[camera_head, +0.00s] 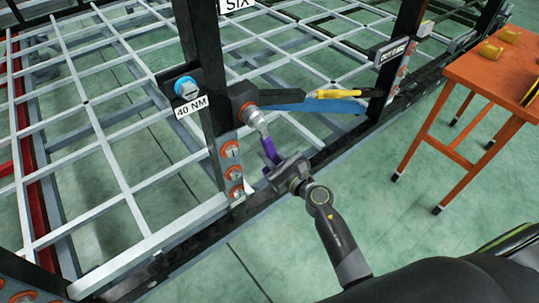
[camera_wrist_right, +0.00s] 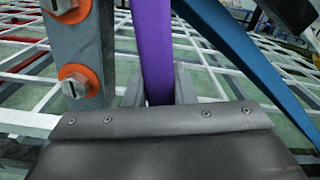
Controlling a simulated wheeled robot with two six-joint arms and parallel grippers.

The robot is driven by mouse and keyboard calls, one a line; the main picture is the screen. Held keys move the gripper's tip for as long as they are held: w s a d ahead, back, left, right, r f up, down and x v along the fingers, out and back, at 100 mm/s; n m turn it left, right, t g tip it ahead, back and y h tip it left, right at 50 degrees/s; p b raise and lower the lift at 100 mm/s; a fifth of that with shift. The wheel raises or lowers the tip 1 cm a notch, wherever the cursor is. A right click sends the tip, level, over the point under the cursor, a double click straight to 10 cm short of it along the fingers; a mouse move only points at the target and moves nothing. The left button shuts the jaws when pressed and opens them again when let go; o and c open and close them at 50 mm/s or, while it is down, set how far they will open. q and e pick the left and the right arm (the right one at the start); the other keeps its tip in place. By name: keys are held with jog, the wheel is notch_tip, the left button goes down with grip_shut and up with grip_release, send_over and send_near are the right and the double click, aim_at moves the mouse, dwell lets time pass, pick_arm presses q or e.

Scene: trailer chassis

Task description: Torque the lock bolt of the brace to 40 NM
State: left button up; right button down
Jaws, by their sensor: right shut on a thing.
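My right gripper (camera_head: 275,165) is shut on the purple handle (camera_head: 269,151) of a silver-headed tool. The handle also shows between the fingers in the right wrist view (camera_wrist_right: 152,45). The tool's head (camera_head: 254,117) reaches up to a bolt with an orange-red ring (camera_head: 243,104) on the black post; whether it is seated there I cannot tell. A blue bolt head (camera_head: 186,88) sits left of the post, above a white "40 NM" label (camera_head: 191,106). My left gripper is not in view.
A blue bar (camera_head: 315,107) and a yellow-ended tool (camera_head: 338,94) lie right of the post. More orange-ringed bolts (camera_head: 231,149) are on a grey plate below. A white lattice frame (camera_head: 110,150) fills the left. An orange table (camera_head: 480,75) stands right, with green floor between.

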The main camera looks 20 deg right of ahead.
jog(key=shift+d+r, duration=0.1)
jog(key=shift+d, duration=0.05)
jog(key=shift+v, duration=2.95)
jog(key=shift+s, duration=0.15)
